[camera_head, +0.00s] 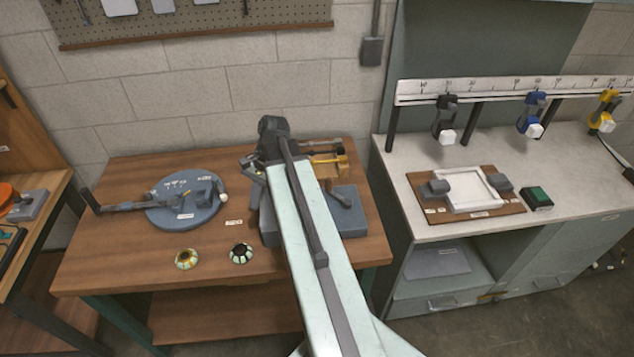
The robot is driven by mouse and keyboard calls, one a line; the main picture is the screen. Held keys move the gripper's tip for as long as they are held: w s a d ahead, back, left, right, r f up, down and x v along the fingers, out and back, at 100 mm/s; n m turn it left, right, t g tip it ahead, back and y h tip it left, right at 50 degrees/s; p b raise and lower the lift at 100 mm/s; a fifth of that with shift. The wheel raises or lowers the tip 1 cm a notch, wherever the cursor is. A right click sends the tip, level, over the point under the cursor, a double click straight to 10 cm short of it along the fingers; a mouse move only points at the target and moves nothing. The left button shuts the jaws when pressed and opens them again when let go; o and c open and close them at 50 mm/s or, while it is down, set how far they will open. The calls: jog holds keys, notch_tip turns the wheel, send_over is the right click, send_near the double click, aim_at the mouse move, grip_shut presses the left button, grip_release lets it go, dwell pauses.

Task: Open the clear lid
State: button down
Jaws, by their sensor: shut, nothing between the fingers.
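I cannot make out a clear lid for certain. A white rectangular frame (468,188) with a pale flat middle lies on a wooden board (440,240) on the right bench, a grey block on each side. Whether a clear lid covers it is too small to tell. My gripper (252,164) is over the back of the wooden table, beside a blue-grey fixture, well left of the frame. It looks shut and empty, small and partly mixed with the dark parts around it. My arm hides part of the fixture.
The wooden table (120,255) holds a round blue-grey base (183,214) with a jointed arm and two small patterned rings. A green-topped box (538,197) stands right of the board. Clamps hang from a white rail (500,92) above the right bench. A gap separates table and bench.

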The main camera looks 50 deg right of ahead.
jog(key=s+d+r+m, duration=0.1)
jog(key=s+d+m, duration=0.1)
jog(key=d, duration=0.2)
jog(key=s+d+r+m+t+p, duration=0.1)
jog(key=s+d+m, duration=0.1)
jog(key=d, duration=0.2)
jog(key=s+d+r+m+t+y, duration=0.1)
jog(key=s+d+r+m, duration=0.1)
jog(key=d, duration=0.2)
jog(key=shift+d+m, duration=0.3)
jog(key=shift+d, duration=0.1)
jog(key=s+d+r+m+t+p, duration=0.25)
jog(key=s+d+m, duration=0.25)
jog(key=s+d, duration=0.3)
jog(key=shift+g, duration=0.35)
jog(key=b+x, duration=0.4)
jog(key=x, duration=0.1)
jog(key=w+b+x, duration=0.1)
jog(key=b+x, duration=0.4)
jog(key=shift+d+f, duration=0.1)
jog(key=shift+w, duration=0.1)
